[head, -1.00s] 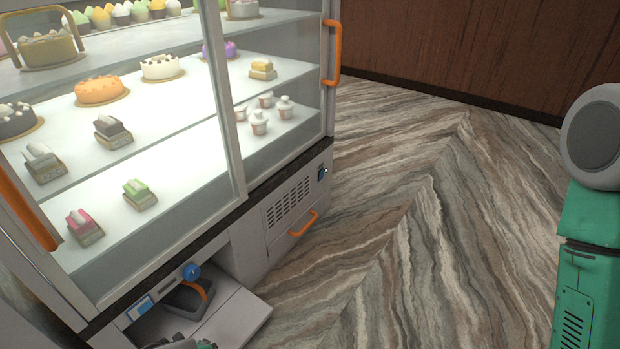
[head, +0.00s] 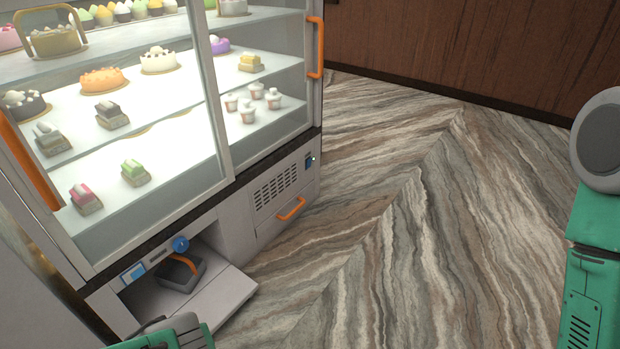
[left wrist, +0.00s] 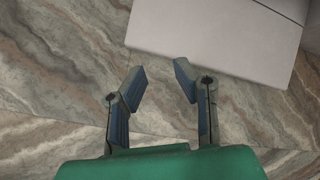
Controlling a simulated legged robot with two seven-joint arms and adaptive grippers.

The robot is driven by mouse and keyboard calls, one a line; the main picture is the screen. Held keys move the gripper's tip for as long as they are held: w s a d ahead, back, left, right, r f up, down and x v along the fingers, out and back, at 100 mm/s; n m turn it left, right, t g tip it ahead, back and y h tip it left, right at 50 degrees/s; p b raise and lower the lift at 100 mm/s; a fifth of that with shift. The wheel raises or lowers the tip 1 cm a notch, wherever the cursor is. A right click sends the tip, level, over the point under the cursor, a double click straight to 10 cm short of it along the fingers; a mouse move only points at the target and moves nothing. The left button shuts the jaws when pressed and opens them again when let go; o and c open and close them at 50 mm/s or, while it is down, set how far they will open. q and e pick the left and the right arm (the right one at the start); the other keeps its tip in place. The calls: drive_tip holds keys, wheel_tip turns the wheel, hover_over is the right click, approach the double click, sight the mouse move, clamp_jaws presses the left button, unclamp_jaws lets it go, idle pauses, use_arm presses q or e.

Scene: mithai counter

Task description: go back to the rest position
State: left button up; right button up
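My left arm's green end (head: 175,335) is at the bottom edge of the head view, in front of the display case's lower compartment; its fingers cannot be made out there. In the left wrist view my left gripper (left wrist: 158,78) is open, with nothing between its two fingers. Below it are the marbled floor and a pale flat panel at the upper right. My right arm's green link shows at the right edge of the head view, but the right gripper is out of frame.
A glass display case (head: 228,180) with cakes and sweets fills the left. Its lower flap (head: 226,302) is open, with a dark box (head: 180,274) with an orange handle at the compartment. A closed drawer with an orange handle (head: 291,209) is beside it. The floor (head: 400,220) is clear.

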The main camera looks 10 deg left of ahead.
use_arm(q)
drive_tip(key=s+a+r+n+g+h+p, duration=0.1)
drive_tip(key=s+a+r+n, duration=0.25)
drive_tip(key=r, duration=0.25)
drive_tip(key=s+a+r+n+g+p, duration=0.2)
drive_tip(key=s+r+n, duration=0.2)
drive_tip(key=r+n, duration=0.15)
drive_tip(key=s+d+r+n+h+p, duration=0.2)
drive_tip(key=s+d+r+n, duration=0.2)
drive_tip(key=d+r, duration=0.7)
drive_tip(key=s+d+r+n+h+p, duration=0.1)
drive_tip(key=s+d+r+n, duration=0.3)
drive_tip(key=s+d+r, duration=0.5)
wheel_tip(320, 180, up, 6)
drive_tip(key=shift+d+r+h+p, duration=0.1)
drive_tip(key=shift+d+h+p, duration=0.25)
drive_tip(key=shift+d+h, duration=0.45)
drive_tip(key=shift+s+a, duration=0.1)
